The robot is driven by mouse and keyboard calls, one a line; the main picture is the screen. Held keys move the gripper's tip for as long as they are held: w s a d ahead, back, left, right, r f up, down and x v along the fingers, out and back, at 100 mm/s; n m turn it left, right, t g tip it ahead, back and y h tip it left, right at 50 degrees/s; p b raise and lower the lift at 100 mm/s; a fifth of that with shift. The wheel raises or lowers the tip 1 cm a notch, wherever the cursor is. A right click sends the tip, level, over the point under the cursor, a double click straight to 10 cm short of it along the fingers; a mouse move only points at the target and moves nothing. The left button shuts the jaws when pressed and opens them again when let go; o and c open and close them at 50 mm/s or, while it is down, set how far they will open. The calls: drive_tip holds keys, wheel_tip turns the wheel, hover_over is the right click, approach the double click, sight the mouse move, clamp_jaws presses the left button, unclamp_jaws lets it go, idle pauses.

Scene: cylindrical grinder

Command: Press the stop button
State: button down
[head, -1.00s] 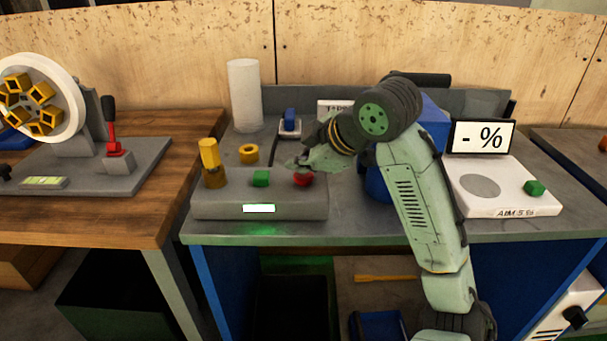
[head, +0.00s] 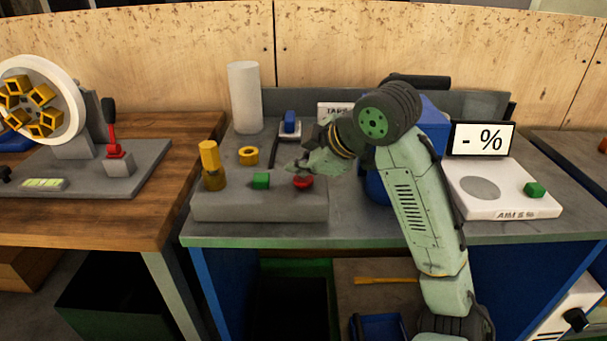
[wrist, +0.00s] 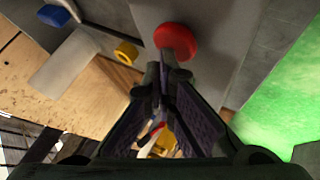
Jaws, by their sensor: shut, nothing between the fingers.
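The red stop button (head: 303,182) sits at the right end of the grey control box (head: 260,207). It also shows in the wrist view (wrist: 177,38), just beyond the fingertips. My gripper (head: 298,168) is shut and empty, with its tips at the top of the red button. In the wrist view the closed fingertips (wrist: 172,62) overlap the button's lower edge; whether they touch it I cannot tell. The green button (head: 261,180) is left of the red one.
A yellow cylinder part (head: 210,165) stands at the box's left end, and a yellow ring (head: 249,155) lies behind it. A white roll (head: 244,97) stands at the back. A white scale (head: 503,188) with a green button (head: 534,189) is at the right.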

sight(301, 180)
drive_tip(key=shift+r+p, duration=0.5)
drive_tip(key=shift+r, duration=0.25)
wheel_tip(301, 180, up, 5)
drive_tip(key=p, duration=0.4)
idle(0.5)
